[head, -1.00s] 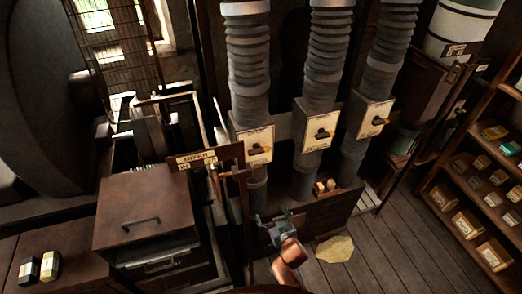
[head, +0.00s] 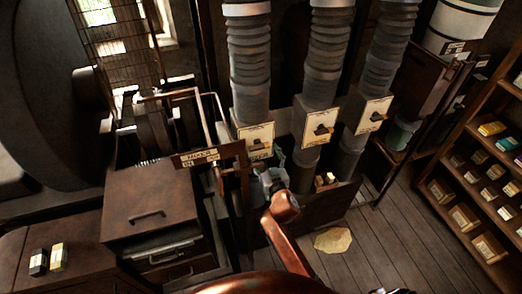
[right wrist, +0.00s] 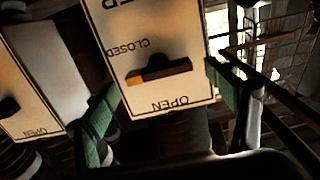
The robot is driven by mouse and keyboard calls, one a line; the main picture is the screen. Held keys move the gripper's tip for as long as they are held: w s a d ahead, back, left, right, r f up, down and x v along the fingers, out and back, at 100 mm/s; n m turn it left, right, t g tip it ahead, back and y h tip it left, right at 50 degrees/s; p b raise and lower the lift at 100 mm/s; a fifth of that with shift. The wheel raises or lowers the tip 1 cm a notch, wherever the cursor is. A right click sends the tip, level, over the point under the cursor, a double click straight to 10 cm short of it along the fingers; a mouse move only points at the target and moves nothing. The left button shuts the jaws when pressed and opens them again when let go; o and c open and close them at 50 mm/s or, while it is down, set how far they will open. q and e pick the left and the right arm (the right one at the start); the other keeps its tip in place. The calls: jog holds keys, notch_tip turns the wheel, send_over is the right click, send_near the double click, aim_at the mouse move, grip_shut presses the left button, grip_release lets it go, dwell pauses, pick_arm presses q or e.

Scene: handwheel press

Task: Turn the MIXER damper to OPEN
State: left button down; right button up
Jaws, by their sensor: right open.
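Three damper plates with dark levers sit on the ribbed ducts: a left plate (head: 257,135), a middle plate (head: 320,124) and a right plate (head: 374,114). A MIXER sign (head: 198,157) hangs on the wooden frame left of them. My right gripper (head: 266,177) is open just below the left plate. In the right wrist view its green-padded fingers (right wrist: 165,115) stand apart on either side of an upside-down plate (right wrist: 150,28). That plate's lever (right wrist: 160,72) lies nearly crosswise, its orange end near CLOSED. OPEN is printed below it. The plate's title is cut off. My left gripper is out of view.
A wooden post and frame (head: 245,190) stand close left of my right gripper. A brown cabinet (head: 150,200) is at the left. A box with small blocks (head: 325,181) lies under the middle duct. Shelves (head: 470,185) stand at the right; floor between is mostly clear.

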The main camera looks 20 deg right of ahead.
jog(key=shift+w, duration=0.35)
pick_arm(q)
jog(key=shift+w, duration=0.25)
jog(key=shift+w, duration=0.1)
pick_arm(e)
jog(key=shift+c, duration=0.4)
jog(key=c, duration=1.1)
